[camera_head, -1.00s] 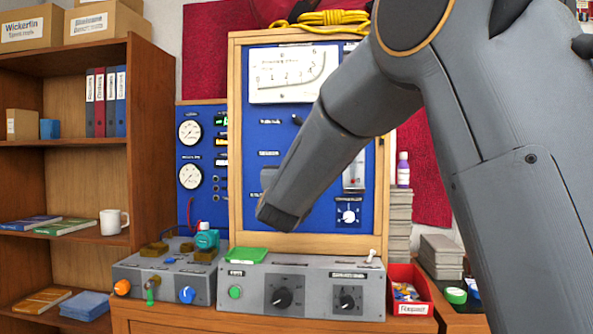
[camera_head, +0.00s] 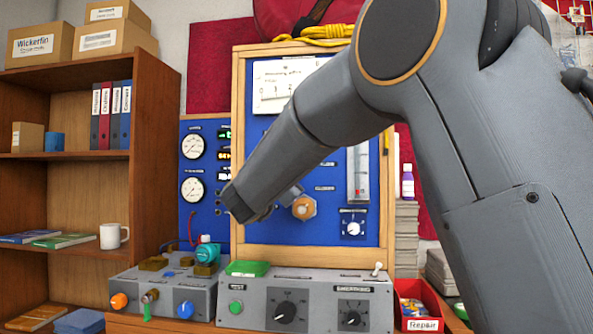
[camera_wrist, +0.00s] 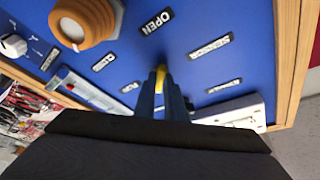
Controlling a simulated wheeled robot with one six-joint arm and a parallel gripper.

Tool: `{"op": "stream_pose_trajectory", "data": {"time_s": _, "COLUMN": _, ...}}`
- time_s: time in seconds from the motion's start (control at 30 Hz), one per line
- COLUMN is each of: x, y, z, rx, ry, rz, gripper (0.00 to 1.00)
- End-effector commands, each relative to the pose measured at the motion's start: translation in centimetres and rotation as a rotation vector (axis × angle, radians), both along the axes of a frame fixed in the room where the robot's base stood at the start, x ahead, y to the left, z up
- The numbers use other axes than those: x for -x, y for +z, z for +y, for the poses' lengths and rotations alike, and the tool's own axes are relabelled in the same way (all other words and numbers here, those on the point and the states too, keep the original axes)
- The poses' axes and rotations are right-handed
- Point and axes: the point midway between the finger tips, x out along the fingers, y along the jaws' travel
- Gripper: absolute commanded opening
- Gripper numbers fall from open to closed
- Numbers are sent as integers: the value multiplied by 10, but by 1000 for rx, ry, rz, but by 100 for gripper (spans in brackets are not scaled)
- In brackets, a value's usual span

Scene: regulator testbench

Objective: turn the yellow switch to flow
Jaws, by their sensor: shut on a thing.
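In the wrist view my gripper (camera_wrist: 164,94) has its two fingers close together, shut on the small yellow switch (camera_wrist: 161,74) on the blue panel (camera_wrist: 188,32). Only a short piece of the switch shows past the fingertips. Which label it points to cannot be told. In the head view my arm crosses in front of the panel and hides the switch and the fingers.
A round wooden-coloured knob (camera_wrist: 84,20) stands out from the panel close by; it also shows in the head view (camera_head: 304,208). A white dial (camera_head: 353,228) sits lower right. Grey control boxes (camera_head: 262,316) stand below the panel, and gauges (camera_head: 193,146) are at its left.

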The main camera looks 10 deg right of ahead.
Motion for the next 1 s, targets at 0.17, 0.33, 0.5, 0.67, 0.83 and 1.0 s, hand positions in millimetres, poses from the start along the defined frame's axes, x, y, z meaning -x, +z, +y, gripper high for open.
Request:
{"op": "stream_pose_trajectory", "data": {"time_s": 0.17, "x": 0, "y": -1, "z": 0, "rx": -34, "ry": -1, "rz": -7, "gripper": 0}}
{"op": "stream_pose_trajectory", "data": {"time_s": 0.33, "x": 0, "y": -1, "z": 0, "rx": -43, "ry": 0, "rz": -10, "gripper": 0}}
{"op": "stream_pose_trajectory", "data": {"time_s": 0.5, "x": 0, "y": -1, "z": 0, "rx": -44, "ry": 0, "rz": -10, "gripper": 0}}
{"op": "stream_pose_trajectory", "data": {"time_s": 0.67, "x": 0, "y": -1, "z": 0, "rx": -43, "ry": 0, "rz": -10, "gripper": 17}}
{"op": "stream_pose_trajectory", "data": {"time_s": 0.83, "x": 0, "y": 0, "z": 0, "rx": -43, "ry": -1, "rz": -10, "gripper": 29}}
{"op": "stream_pose_trajectory", "data": {"time_s": 1.0, "x": 0, "y": 0, "z": 0, "rx": -42, "ry": 0, "rz": -11, "gripper": 29}}
